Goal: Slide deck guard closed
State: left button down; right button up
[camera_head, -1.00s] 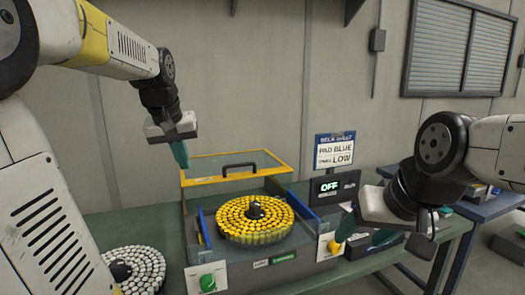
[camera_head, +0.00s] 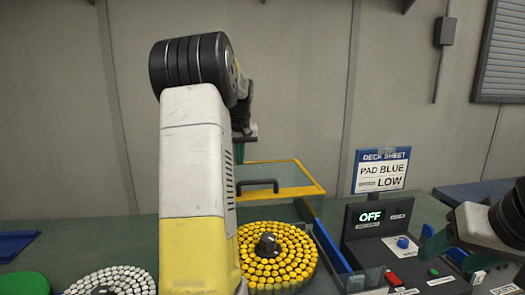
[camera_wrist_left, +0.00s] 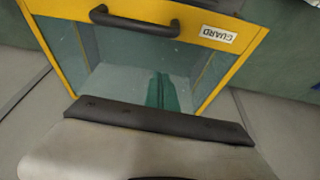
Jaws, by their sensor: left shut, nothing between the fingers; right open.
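The deck guard (camera_head: 310,183) is a clear cover with a yellow frame and a black handle (camera_head: 258,186). It sits at the back, leaving the round deck of yellow pieces (camera_head: 290,262) uncovered in front. My left gripper (camera_head: 239,152) is mostly hidden behind my own arm, at the guard's back left. In the left wrist view, its teal fingers (camera_wrist_left: 162,92) are shut and empty, seen against the clear panel between the yellow frame sides (camera_wrist_left: 222,75). Whether they touch the guard I cannot tell. My right gripper (camera_head: 455,260) is open at the lower right, over the control panel.
The black display box (camera_head: 362,243) reads OFF, with blue and red buttons nearby. A sign (camera_head: 382,171) above reads PAD BLUE, LOW. A round pad of white pieces (camera_head: 125,277) and a green disc (camera_head: 25,285) lie left. My left arm blocks the middle.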

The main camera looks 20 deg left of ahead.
pick_arm(q)
jog(key=x, duration=0.4)
jog(key=shift+s+d+f, duration=0.15)
jog(key=shift+s+d, duration=0.15)
jog(key=shift+s, duration=0.3)
jog(key=shift+s+d+f, duration=0.2)
jog(key=shift+s+d, duration=0.1)
jog(key=shift+s, duration=0.25)
jog(key=shift+s+d+f, duration=0.15)
jog(key=shift+s+d, duration=0.15)
jog(key=shift+s, duration=0.3)
